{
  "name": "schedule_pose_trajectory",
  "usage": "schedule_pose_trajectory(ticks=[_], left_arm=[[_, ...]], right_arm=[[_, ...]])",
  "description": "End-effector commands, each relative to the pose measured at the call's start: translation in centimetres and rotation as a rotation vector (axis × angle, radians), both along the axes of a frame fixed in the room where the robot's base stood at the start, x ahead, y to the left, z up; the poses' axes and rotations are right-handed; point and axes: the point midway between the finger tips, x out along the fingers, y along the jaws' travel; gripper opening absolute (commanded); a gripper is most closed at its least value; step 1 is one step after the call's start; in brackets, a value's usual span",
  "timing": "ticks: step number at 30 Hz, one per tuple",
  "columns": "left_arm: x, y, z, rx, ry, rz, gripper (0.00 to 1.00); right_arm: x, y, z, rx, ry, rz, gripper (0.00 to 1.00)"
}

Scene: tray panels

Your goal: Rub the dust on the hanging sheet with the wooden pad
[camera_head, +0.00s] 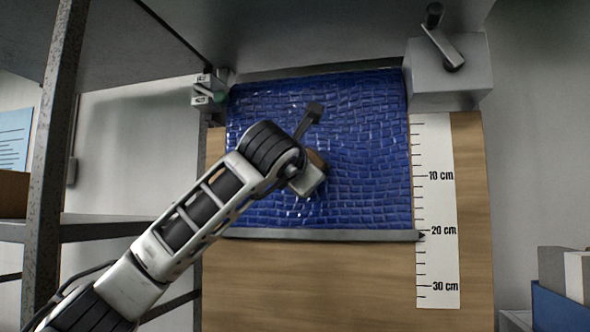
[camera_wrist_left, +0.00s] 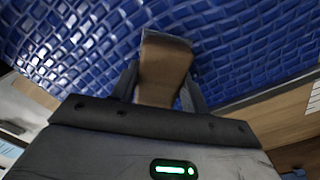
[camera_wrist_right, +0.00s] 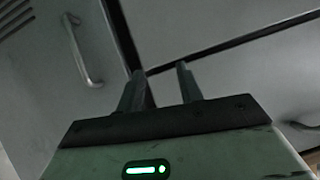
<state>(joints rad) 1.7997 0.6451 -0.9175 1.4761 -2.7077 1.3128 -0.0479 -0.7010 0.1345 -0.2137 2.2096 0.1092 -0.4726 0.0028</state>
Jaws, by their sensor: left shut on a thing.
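The hanging sheet (camera_head: 370,125) is blue with a glossy, brick-like relief and hangs before a wooden board. I cannot make out distinct dust on it.
A grey bar (camera_head: 340,235) runs along the sheet's bottom, its pointer near 20 cm on a white ruler (camera_head: 434,270). A grey box with a crank (camera_head: 448,75) is at top right. A metal shelf post (camera_head: 52,150) stands left. A blue bin (camera_head: 558,310) is lower right.

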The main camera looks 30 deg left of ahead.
Motion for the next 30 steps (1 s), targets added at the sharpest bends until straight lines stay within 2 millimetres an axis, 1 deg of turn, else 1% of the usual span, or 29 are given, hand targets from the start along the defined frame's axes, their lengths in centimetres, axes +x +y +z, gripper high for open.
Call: schedule_pose_trajectory(ticks=[9,16,24,27,30], left_arm=[[0.6,-2.7,-0.1,0.001,0.005,-0.001,0.27],[0.7,-3.4,-0.1,0.001,0.003,0.000,0.27],[1.2,-5.6,-0.1,0.002,0.003,-0.001,0.27],[1.4,-6.1,0.0,0.001,0.003,0.001,0.27],[1.5,-6.2,-0.1,0.001,0.002,0.000,0.27]], right_arm=[[0.0,0.0,0.1,0.000,0.000,0.000,0.36],[0.0,0.0,0.2,0.000,0.000,0.000,0.36],[0.0,0.0,0.4,0.000,0.000,0.000,0.36],[0.0,0.0,0.5,0.000,0.000,0.000,0.36],[0.0,0.0,0.2,0.000,0.000,0.000,0.36]])
